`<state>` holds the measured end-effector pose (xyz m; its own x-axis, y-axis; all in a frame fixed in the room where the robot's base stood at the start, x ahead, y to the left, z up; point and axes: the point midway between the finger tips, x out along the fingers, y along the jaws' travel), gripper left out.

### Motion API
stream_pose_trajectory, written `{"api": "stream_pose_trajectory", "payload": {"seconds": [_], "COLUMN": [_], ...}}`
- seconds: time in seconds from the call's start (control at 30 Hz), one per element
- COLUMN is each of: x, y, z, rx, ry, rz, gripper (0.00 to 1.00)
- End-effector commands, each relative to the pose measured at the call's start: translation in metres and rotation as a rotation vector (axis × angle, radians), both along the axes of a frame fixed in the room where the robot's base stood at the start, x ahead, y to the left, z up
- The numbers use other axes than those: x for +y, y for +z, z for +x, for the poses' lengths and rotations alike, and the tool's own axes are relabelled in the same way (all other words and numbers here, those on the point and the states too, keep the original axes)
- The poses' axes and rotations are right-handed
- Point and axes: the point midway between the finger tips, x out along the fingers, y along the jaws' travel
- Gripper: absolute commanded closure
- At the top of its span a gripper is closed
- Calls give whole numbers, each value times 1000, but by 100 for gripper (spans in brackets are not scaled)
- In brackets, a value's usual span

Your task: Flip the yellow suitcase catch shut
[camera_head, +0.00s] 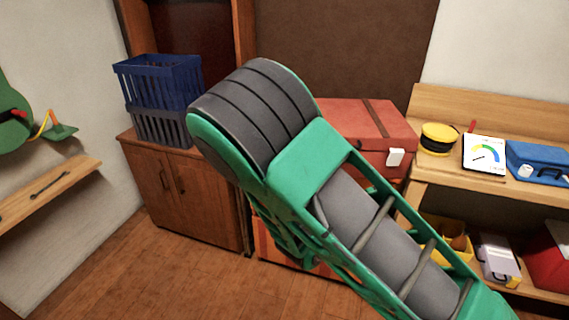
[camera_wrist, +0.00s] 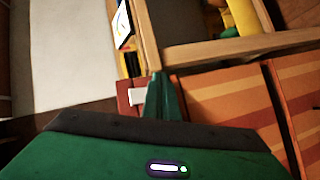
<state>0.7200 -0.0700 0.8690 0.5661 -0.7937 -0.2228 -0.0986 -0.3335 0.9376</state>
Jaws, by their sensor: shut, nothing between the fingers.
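A red suitcase (camera_head: 365,125) with a dark strap lies on a cabinet in the head view, partly hidden by my arm. A white catch (camera_head: 395,157) sits on its front; I cannot tell its position. I make out no yellow suitcase or yellow catch. In the wrist view, part of the red suitcase (camera_wrist: 124,88) and its white catch (camera_wrist: 137,96) show just left of my gripper (camera_wrist: 161,78). My green fingers are together with nothing between them. I cannot tell their distance from the catch. In the head view my arm hides the fingertips.
A wooden bench (camera_head: 430,164) at right bears a round yellow tin (camera_head: 439,137), a white dial board (camera_head: 484,153) and a blue case (camera_head: 540,161). Blue and grey baskets (camera_head: 160,85) stand on a brown cabinet (camera_head: 187,200) at left. Floor (camera_head: 150,275) is clear at lower left.

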Motion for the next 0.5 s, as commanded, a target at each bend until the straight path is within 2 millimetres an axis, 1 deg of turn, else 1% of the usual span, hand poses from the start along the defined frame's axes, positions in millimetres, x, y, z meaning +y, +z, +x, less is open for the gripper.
{"api": "stream_pose_trajectory", "payload": {"seconds": [0.03,0.07,0.1,0.17,0.2,0.23,0.27,0.3,0.37,0.4,0.5], "x": [24,38,57,88,110,126,143,164,194,212,250], "y": [0,2,3,5,6,7,8,8,8,8,6], "z": [7,12,17,23,25,26,26,25,22,19,11], "rx": [-19,-34,-55,-87,-108,-124,-138,-159,-185,-201,-235], "ry": [80,127,190,287,354,403,451,514,602,655,763], "rz": [-56,-86,-123,-180,-216,-244,-269,-302,-346,-374,-426], "gripper": [100,100,100,100,100,100,100,100,100,100,100]}}
